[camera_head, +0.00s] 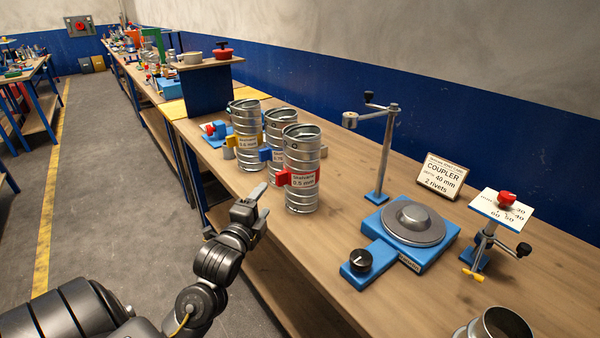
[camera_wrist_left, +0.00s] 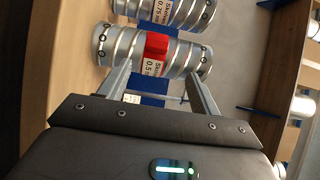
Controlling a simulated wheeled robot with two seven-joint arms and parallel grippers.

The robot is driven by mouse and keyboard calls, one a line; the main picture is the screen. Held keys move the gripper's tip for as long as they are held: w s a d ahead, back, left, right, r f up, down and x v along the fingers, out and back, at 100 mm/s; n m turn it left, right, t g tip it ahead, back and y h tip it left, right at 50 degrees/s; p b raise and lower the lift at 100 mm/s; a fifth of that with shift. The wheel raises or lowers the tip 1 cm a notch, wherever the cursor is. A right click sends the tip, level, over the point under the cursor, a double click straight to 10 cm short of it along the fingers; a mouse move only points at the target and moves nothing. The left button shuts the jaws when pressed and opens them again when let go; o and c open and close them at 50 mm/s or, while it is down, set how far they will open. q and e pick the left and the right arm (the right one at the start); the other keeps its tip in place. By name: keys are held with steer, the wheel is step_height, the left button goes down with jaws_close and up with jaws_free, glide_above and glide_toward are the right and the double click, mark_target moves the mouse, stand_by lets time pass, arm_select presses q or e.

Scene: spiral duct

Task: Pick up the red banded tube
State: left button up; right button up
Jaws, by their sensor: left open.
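The red banded tube (camera_head: 302,182) is a ribbed silver metal cylinder standing upright on the workbench, with a red clip and a white label. It also shows in the left wrist view (camera_wrist_left: 118,45), just beyond the fingertips. My left gripper (camera_head: 257,208) is open and empty, to the left of the tube in the head view and apart from it. In the left wrist view its two fingers (camera_wrist_left: 158,80) point toward the red clip, one on either side of it. My right gripper is not in view.
A blue-banded tube (camera_head: 278,128) and a yellow-banded tube (camera_head: 246,122) stand close behind the red one. A blue turntable device (camera_head: 410,224) with a post stands to the right. A COUPLER sign (camera_head: 440,177) is behind it. Another metal tube (camera_head: 500,326) is at the bottom right.

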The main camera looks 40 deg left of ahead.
mark_target(278, 180)
arm_select(q)
steer(key=p+x, duration=0.1)
steer(key=x, duration=0.4)
steer(key=shift+w+f, duration=0.1)
steer(key=shift+w, duration=0.15)
steer(key=shift+w+a+p, duration=0.2)
steer(key=shift+w+p, duration=0.1)
steer(key=p+x, duration=0.1)
steer(key=x, duration=0.2)
steer(key=shift+w+a+f, duration=0.1)
steer(key=shift+w, duration=0.2)
steer(key=shift+w+a+f, duration=0.1)
steer(key=shift+w+a, duration=0.05)
steer(key=shift+w, duration=0.3)
steer(key=shift+s, duration=0.1)
steer(key=shift+c, duration=1.2)
steer(key=c, duration=1.1)
